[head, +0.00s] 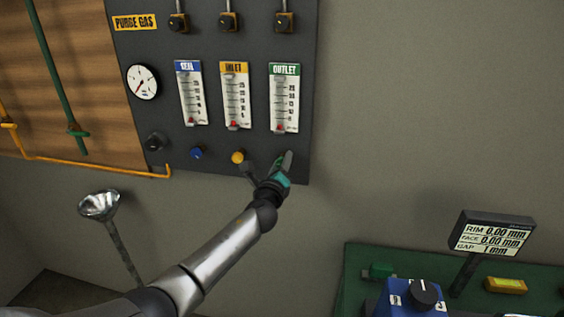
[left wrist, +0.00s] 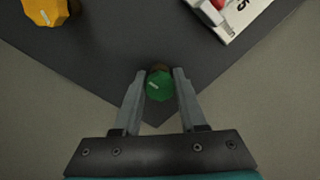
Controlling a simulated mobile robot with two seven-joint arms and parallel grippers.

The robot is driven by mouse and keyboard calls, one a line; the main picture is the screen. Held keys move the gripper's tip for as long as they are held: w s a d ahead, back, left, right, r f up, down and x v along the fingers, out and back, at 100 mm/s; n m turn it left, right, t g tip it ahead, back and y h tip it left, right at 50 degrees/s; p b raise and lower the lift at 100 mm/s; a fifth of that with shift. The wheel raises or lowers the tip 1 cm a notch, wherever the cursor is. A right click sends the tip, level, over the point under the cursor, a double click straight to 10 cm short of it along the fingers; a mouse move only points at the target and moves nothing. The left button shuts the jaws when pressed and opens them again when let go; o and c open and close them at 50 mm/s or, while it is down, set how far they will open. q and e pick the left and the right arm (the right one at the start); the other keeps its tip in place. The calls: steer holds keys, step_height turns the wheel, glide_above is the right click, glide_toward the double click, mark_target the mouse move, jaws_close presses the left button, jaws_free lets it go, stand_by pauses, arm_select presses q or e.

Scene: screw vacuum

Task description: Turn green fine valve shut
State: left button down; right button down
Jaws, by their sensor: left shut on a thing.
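The green fine valve (left wrist: 159,87) is a small green knob with a pale pointer mark, near the lower corner of the dark panel. In the left wrist view it sits between the two fingers of my left gripper (left wrist: 159,86), which is shut on it. In the head view my left gripper (head: 284,165) reaches the panel below the OUTLET gauge (head: 284,97) and hides most of the knob. The OUTLET gauge has a red float low in its scale. My right gripper is not in view.
A yellow knob (head: 238,157) and a blue knob (head: 197,153) sit left of the gripper on the panel (head: 218,60). INLET (head: 236,96) and SEAL (head: 191,93) gauges hang above. A green bench (head: 350,285) with a readout display (head: 491,234) stands lower right.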

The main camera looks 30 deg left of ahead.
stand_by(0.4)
arm_select(q)
steer(key=shift+c, duration=2.3)
jaws_free()
steer(key=p+v, duration=0.1)
steer(key=v, duration=1.4)
steer(key=shift+p, duration=0.3)
steer(key=shift+s, duration=0.1)
